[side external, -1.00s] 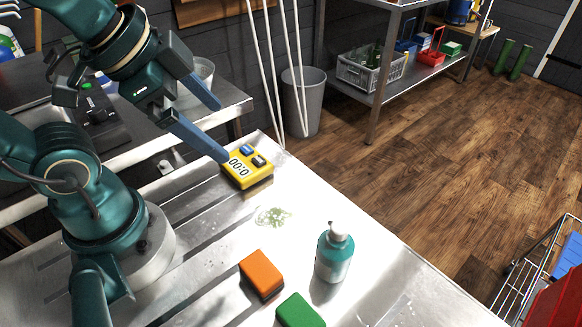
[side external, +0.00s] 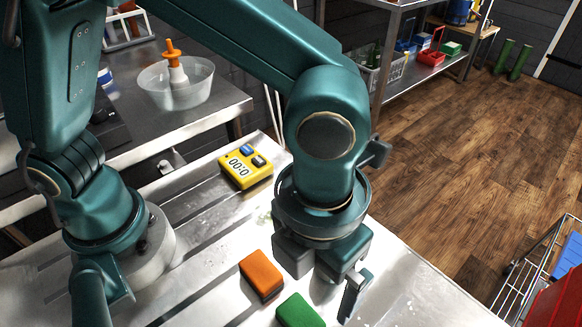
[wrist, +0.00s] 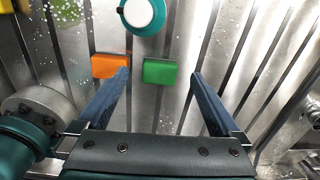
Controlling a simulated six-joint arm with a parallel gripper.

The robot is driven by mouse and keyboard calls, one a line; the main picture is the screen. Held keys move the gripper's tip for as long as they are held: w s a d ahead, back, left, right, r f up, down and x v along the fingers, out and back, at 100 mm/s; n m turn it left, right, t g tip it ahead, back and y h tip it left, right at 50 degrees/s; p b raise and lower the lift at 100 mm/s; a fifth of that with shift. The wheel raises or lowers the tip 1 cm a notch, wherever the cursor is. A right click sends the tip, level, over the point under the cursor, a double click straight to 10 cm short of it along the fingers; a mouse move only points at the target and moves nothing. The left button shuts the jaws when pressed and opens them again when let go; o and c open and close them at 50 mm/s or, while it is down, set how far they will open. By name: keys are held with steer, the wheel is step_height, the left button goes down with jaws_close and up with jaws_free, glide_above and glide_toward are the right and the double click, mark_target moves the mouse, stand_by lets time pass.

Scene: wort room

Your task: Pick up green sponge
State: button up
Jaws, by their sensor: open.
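The green sponge (side external: 299,312) lies on the metal worktop at the bottom of the side view, partly cut off by the frame edge. In the wrist view the green sponge (wrist: 160,72) lies between and beyond my open fingers. My gripper (wrist: 160,75) is open and empty, pointing down above the worktop. The left finger's tip overlaps the edge of the orange sponge (wrist: 108,66) in the wrist view; I cannot tell if they touch. In the side view only one finger shows clearly, to the right of the green sponge.
A soap bottle (wrist: 141,14) stands just beyond the sponges and is hidden behind my arm in the side view. The orange sponge (side external: 261,271) lies beside the green one. A yellow timer (side external: 246,168) sits farther back. The worktop right of the green sponge looks clear.

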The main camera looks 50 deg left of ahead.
mark_target(307, 311)
steer(key=shift+s+d+f, duration=0.2)
steer(key=shift+s+f, duration=0.45)
steer(key=shift+f, duration=2.3)
steer(key=c, duration=1.3)
